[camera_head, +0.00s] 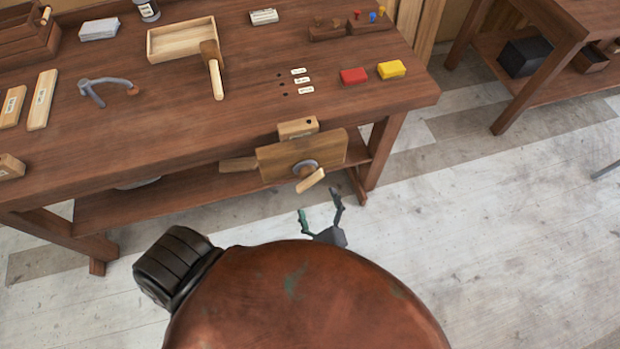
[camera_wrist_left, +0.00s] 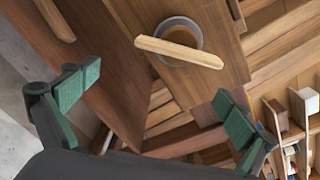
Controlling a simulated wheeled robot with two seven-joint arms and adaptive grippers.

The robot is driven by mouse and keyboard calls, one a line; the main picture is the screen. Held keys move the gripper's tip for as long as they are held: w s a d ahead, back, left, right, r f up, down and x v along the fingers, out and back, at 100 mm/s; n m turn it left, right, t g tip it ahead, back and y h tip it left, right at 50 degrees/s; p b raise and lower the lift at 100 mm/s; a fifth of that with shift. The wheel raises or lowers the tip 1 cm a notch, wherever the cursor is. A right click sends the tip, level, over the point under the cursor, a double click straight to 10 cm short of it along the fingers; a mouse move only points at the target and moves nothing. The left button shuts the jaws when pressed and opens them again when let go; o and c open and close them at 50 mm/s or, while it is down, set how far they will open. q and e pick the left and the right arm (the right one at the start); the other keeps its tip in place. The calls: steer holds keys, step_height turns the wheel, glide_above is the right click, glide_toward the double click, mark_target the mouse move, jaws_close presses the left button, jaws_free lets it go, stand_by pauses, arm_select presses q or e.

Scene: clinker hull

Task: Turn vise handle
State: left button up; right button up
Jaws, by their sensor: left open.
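The vise (camera_head: 330,150) is a wooden block on the front edge of the workbench. Its handle (camera_head: 311,181) is a pale wooden bar on a round grey hub (camera_head: 305,167), tilted up to the right in the head view. The handle also shows in the left wrist view (camera_wrist_left: 180,51), ahead of the fingers and lying across the hub. My left gripper (camera_head: 320,207) is open and empty, just below and in front of the handle, not touching it. Its green-padded fingers show wide apart in the left wrist view (camera_wrist_left: 155,103). My right gripper is not in view.
The workbench (camera_head: 230,110) holds a mallet (camera_head: 214,75), a shallow wooden tray (camera_head: 182,40), a clamp-like tool (camera_head: 100,88), and red (camera_head: 354,76) and yellow (camera_head: 391,69) blocks. A lower shelf (camera_head: 200,195) runs beneath. Open floor (camera_head: 500,240) lies to the right.

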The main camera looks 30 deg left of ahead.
mark_target(310, 179)
arm_select(q)
steer(key=shift+t+y, duration=0.3)
steer(key=w+a+r, duration=0.1)
steer(key=w+a, duration=0.2)
steer(key=w+a+r, duration=0.1)
steer(key=a, duration=0.1)
steer(key=shift+w+a+r, duration=0.2)
steer(key=shift+w+r, duration=0.15)
steer(key=shift+w, duration=0.05)
steer(key=shift+c, duration=0.7)
steer(key=c, duration=0.8)
